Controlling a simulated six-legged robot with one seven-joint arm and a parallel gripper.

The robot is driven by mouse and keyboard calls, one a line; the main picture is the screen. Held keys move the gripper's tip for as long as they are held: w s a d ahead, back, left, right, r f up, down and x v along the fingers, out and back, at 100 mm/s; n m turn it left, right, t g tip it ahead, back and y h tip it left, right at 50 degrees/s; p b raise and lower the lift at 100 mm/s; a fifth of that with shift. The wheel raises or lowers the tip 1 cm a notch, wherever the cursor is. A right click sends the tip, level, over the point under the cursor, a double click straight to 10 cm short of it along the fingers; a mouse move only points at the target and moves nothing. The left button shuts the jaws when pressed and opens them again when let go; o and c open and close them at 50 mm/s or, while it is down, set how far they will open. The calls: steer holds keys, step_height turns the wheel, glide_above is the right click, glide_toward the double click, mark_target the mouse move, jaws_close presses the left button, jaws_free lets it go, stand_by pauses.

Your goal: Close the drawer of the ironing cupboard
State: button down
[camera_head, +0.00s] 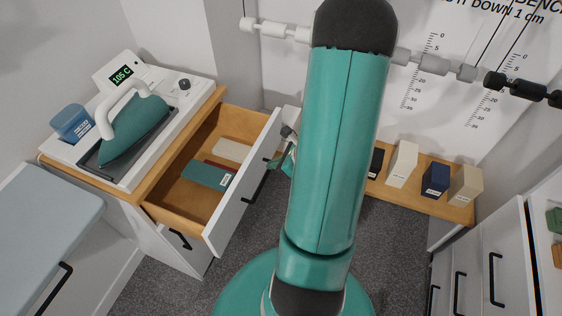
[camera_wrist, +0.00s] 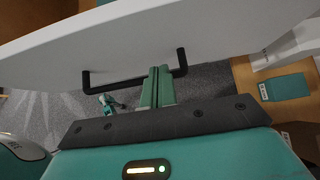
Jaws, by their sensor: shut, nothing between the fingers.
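The ironing cupboard (camera_head: 132,205) stands at the left in the head view. Its wooden drawer (camera_head: 205,203) is pulled out, with its white front (camera_head: 232,208) facing right. A black bar handle (camera_head: 256,184) is on that front. The wrist view shows the white front (camera_wrist: 120,45) and the handle (camera_wrist: 130,79) close up. My gripper (camera_wrist: 158,80) is shut and empty, its teal fingertips at the handle near its right end. I cannot tell whether they touch it. In the head view my arm hides most of the gripper.
A teal iron (camera_head: 135,132) and a blue cup (camera_head: 72,123) sit on the cupboard top. Flat packets, one teal (camera_head: 205,174), lie in the drawer. A low wooden shelf (camera_head: 428,197) with several small boxes stands at right. Grey carpet (camera_head: 240,243) lies below the drawer.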

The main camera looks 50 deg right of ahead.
mark_target(259, 168)
steer(key=shift+x, duration=1.65)
steer(key=w+a, duration=0.2)
steer(key=w, duration=0.5)
steer(key=w+a, duration=0.3)
steer(key=w, duration=0.4)
steer(key=w+a, duration=0.2)
steer(key=w, duration=0.5)
steer(key=shift+a, duration=0.25)
steer(key=shift+w+a+r, duration=0.15)
steer(key=shift+w+a, duration=0.05)
steer(key=shift+w, duration=0.1)
